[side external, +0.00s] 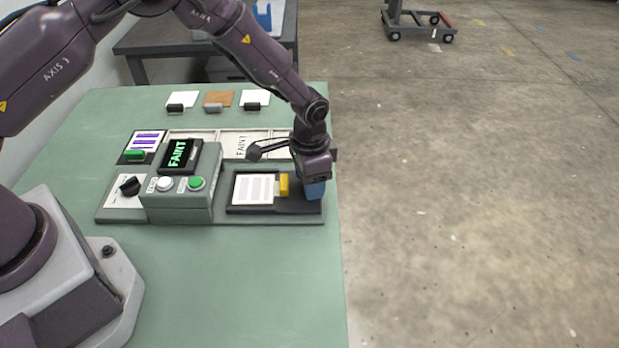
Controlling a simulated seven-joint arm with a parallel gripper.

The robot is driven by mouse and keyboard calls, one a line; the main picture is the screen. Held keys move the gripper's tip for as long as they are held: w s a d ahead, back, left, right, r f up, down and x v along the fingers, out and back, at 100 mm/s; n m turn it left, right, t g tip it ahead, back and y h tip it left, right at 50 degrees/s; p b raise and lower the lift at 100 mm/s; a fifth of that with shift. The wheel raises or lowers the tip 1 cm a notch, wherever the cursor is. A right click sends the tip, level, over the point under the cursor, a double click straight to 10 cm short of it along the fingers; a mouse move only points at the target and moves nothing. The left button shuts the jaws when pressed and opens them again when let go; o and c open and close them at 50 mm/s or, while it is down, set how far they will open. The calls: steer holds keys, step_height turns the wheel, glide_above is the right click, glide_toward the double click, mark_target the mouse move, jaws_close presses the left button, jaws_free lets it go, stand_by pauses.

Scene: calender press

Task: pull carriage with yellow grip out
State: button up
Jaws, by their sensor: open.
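The carriage (254,190) is a dark tray on the right side of the press and carries a white sheet with pale grey bars. Its yellow grip (284,185) stands upright at the sheet's right edge. My gripper (313,190) points down just right of the yellow grip, low over the dark track (302,207). It is open, with a blue part showing at its lower end. I cannot tell from this view whether a finger touches the grip. The grey press housing (180,185) stands left of the carriage, with a display reading "FAINT".
The housing has a white button (165,184) and a green button (197,183); a black knob (130,185) is at left. A second tray with a green grip (134,155) holds a purple-striped sheet. A dark lever (266,148) is behind the carriage. The table's right edge is close to my gripper.

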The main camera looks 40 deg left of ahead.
steer(key=shift+r, duration=0.1)
step_height(320, 180, up, 13)
stand_by(0.4)
steer(key=s+a+r+n+t, duration=0.2)
steer(key=s+a+r, duration=0.3)
steer(key=s+r, duration=0.5)
steer(key=s+a+r+n+t, duration=0.3)
steer(key=s+r, duration=0.6)
steer(key=s, duration=0.7)
steer(key=shift+a+r+t, duration=0.3)
steer(key=shift+a+r, duration=0.05)
steer(key=shift+a, duration=0.7)
